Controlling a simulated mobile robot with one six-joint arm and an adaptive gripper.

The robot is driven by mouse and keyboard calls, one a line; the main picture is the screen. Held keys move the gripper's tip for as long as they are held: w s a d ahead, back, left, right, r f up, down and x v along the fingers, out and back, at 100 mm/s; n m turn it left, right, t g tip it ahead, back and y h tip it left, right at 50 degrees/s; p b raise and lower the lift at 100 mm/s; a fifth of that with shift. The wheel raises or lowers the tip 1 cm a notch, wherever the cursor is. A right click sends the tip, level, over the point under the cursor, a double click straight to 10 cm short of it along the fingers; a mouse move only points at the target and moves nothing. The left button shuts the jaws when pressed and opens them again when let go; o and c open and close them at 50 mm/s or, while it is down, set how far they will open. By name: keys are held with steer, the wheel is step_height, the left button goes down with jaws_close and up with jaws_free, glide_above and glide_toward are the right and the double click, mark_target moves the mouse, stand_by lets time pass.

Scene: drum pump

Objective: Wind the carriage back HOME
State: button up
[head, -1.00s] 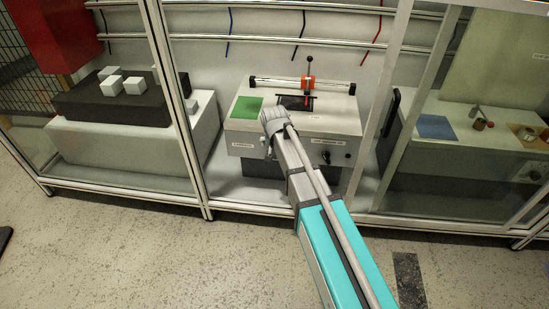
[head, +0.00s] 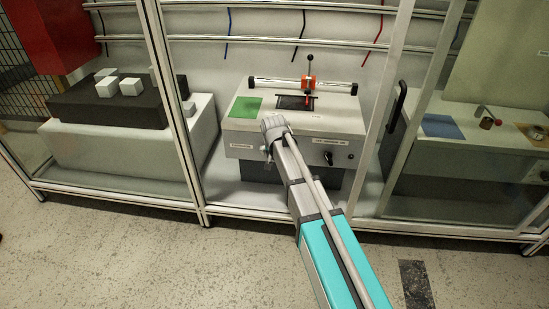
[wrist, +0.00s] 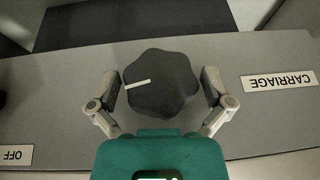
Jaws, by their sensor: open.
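A black lobed knob (wrist: 162,84) with a white pointer line stands between the two fingers of my gripper (wrist: 161,88) in the wrist view. The fingers are open, one on each side, with narrow gaps to the knob. An upside-down CARRIAGE label (wrist: 279,82) is on the panel to the right. An OFF label (wrist: 15,155) is at lower left. In the head view, my gripper (head: 272,145) is at the machine's front panel and hides this knob. The orange carriage (head: 308,82) with an upright lever sits on the rail (head: 275,83), right of its middle.
The machine's top holds a green pad (head: 246,107) and a dark slot plate (head: 290,102). Another black knob (head: 328,158) is further right on the panel. Frame posts (head: 180,130) stand at both sides of the bay. A glazed bay with a blue pad (head: 441,125) is to the right.

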steer(key=shift+f, duration=0.15)
steer(key=c, duration=0.8)
steer(key=shift+c, duration=0.2)
steer(key=shift+h, duration=0.3)
steer(key=h+b, duration=0.1)
steer(key=h, duration=0.2)
steer(key=shift+w+f+n, duration=0.1)
steer(key=shift+f+n, duration=0.05)
steer(key=shift+n, duration=0.25)
steer(key=h+b, duration=0.2)
steer(key=h, duration=0.1)
steer(key=shift+f+n+h+b, duration=0.1)
steer(key=shift+n+h+b, duration=0.2)
steer(key=n+h+b, duration=0.1)
steer(key=h+b, duration=0.3)
steer(key=b, duration=0.1)
steer(key=shift+h, duration=0.3)
steer(key=shift+d+r+n+h+b, duration=0.15)
steer(key=shift+n+h+b, duration=0.25)
steer(key=shift+h+b, duration=0.5)
steer(key=shift+r, duration=0.15)
